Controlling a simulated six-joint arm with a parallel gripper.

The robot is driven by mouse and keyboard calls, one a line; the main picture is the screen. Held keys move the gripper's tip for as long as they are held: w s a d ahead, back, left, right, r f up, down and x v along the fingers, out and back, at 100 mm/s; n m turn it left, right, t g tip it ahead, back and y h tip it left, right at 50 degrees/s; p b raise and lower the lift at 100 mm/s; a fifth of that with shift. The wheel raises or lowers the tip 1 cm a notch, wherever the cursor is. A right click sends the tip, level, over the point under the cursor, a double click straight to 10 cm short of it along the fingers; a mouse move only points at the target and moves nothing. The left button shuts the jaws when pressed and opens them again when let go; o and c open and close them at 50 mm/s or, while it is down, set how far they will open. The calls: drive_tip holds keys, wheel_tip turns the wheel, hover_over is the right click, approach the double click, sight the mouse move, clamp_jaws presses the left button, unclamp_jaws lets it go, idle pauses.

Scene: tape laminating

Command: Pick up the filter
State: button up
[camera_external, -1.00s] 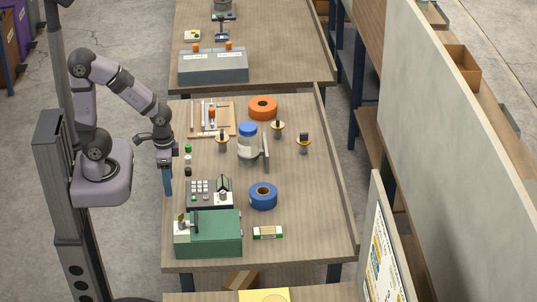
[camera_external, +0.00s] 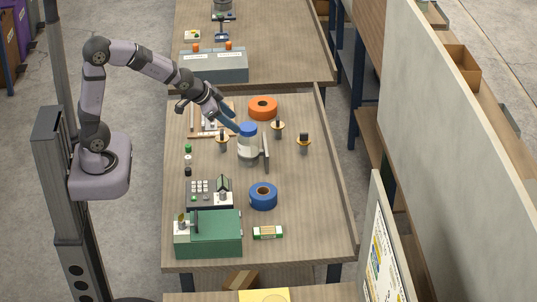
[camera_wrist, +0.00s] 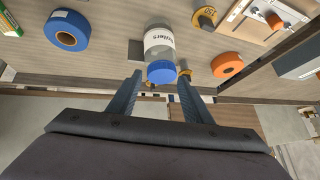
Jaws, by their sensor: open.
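The filter container is a clear jar (camera_external: 247,148) with a blue lid, standing upright on the table beside a grey upright plate. In the wrist view the jar (camera_wrist: 159,42) shows a white label reading partly "ilters", with its blue lid toward me. My gripper (camera_external: 238,126) is tilted down from the upper left, its fingertips close to the lid. In the wrist view my gripper (camera_wrist: 160,80) is open, with the lid seen between its two fingertips. I cannot tell whether the fingers touch the lid.
An orange tape roll (camera_external: 262,107) lies behind the jar, and a blue tape roll (camera_external: 263,196) in front. Yellow-and-black items (camera_external: 277,126) stand on both sides. A wooden board (camera_external: 195,118) lies at the back left. A green box (camera_external: 210,235) sits at the front left.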

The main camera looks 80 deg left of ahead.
drive_tip(key=w+a+f+t+y+b, duration=0.1)
drive_tip(key=w+a+f+t+b, duration=0.35)
drive_tip(key=w+a, duration=0.65)
drive_tip(key=m+t+h+b, duration=0.1)
drive_tip(key=t+h+b, duration=0.2)
drive_tip(key=b, duration=0.2)
approach(283, 125)
drive_tip(key=shift+g, duration=0.25)
drive_tip(key=w, duration=0.4)
drive_tip(key=shift+a+r, duration=0.1)
drive_tip(key=shift+a, duration=0.25)
drive_tip(key=shift+f+h, duration=0.35)
drive_tip(key=shift+h, duration=0.05)
drive_tip(key=shift+w, duration=0.1)
drive_tip(key=shift+r+p+x, duration=0.1)
drive_tip(key=shift+p+x, duration=0.4)
drive_tip(key=shift+x, duration=0.85)
drive_tip(key=shift+r+p+x, duration=0.15)
drive_tip(key=shift+p+x, duration=0.3)
drive_tip(key=shift+x, duration=1.85)
drive_tip(key=shift+d, duration=0.15)
